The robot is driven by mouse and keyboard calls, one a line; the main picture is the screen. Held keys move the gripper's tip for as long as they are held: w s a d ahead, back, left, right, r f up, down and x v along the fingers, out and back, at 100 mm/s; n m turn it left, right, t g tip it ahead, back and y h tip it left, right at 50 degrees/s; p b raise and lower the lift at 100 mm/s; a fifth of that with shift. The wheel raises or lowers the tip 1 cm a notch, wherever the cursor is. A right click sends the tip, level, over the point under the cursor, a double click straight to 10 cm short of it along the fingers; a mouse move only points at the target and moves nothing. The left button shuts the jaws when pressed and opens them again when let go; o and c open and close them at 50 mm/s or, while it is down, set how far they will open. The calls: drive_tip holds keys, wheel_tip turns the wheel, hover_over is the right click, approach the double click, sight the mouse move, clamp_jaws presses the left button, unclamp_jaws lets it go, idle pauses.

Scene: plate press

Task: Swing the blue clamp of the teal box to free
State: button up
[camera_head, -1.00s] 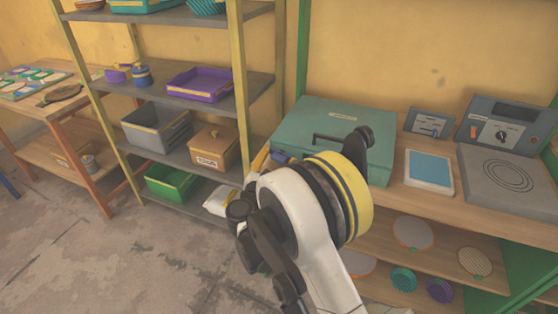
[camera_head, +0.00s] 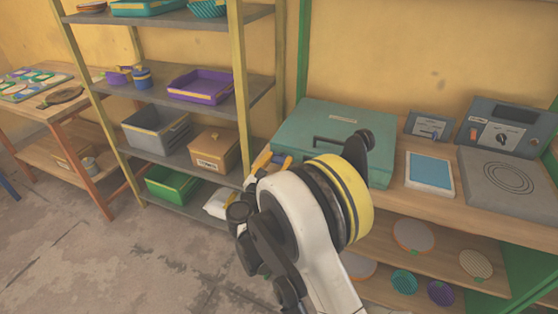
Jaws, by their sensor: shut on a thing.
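The teal box (camera_head: 325,135) sits shut on the wooden bench, with a dark handle on its lid. Its blue clamp (camera_head: 279,158) shows as a small patch at the box's near left corner, largely hidden. My gripper (camera_head: 272,161), with yellow-orange fingers, is at that corner, shut on the blue clamp. My white arm with its yellow-banded joint covers the front of the box, so the exact grip and the clamp's angle are hard to see.
A blue-topped pad (camera_head: 429,171), a small control box (camera_head: 429,126) and a grey plate press (camera_head: 510,180) stand right of the box. A shelf rack (camera_head: 248,110) with bins stands close on the left. Discs lie on the bench's lower shelf.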

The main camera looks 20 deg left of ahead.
drive_tip(key=o, duration=1.2)
drive_tip(key=shift+w, duration=0.1)
drive_tip(key=s+a, duration=0.1)
drive_tip(key=s, duration=1.1)
